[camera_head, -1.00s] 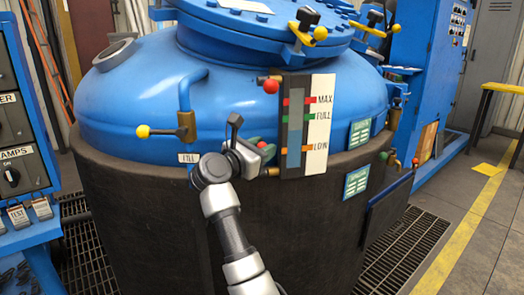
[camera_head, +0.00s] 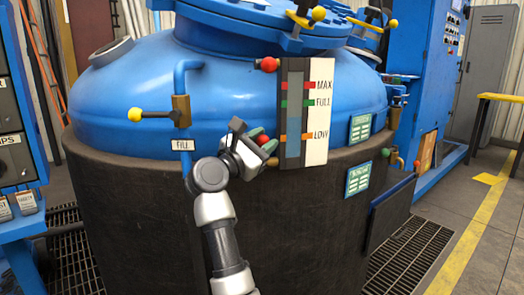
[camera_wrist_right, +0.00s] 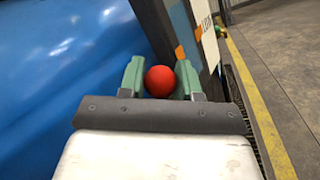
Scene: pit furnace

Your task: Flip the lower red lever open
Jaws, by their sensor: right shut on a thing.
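The lower red lever shows as a red ball knob (camera_wrist_right: 160,81) in the right wrist view, beside the bottom of the level gauge (camera_head: 292,115). In the head view only a little of the red knob (camera_head: 262,140) shows between green fingertips. My right gripper (camera_wrist_right: 159,80) is shut on this knob, with one green finger on each side of it. In the head view the right gripper (camera_head: 264,141) reaches up from below at the lower left of the gauge. The lever's stem is hidden by the knob and gripper. My left gripper is out of view.
The upper red knob (camera_head: 268,64) is at the gauge's top left. A yellow-knobbed lever (camera_head: 135,114) sits on a pipe to the left, above the FILL label (camera_head: 182,144). The blue tank (camera_head: 225,100) is close behind the gripper. Open floor (camera_head: 470,230) lies to the right.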

